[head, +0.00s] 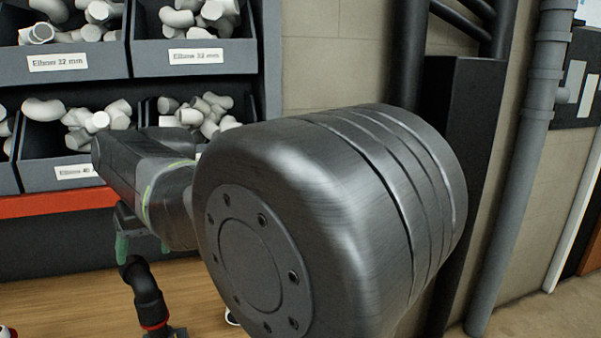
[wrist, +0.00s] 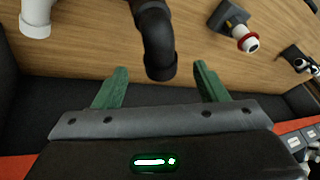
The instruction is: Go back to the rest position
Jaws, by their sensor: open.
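My gripper (wrist: 158,88) is open in the wrist view, with its two green fingers spread wide apart. The end of a black pipe elbow (wrist: 158,45) shows between and beyond the fingertips, and neither finger is seen touching it.
Bins of grey and white elbows (head: 130,58) stand behind the bench (head: 195,285). A red-orange shelf edge (head: 55,203) runs below them. In the wrist view a white pipe end (wrist: 36,18) and a grey fitting with a red ring (wrist: 235,25) are nearby. A grey vertical pipe (head: 520,170) stands at right.

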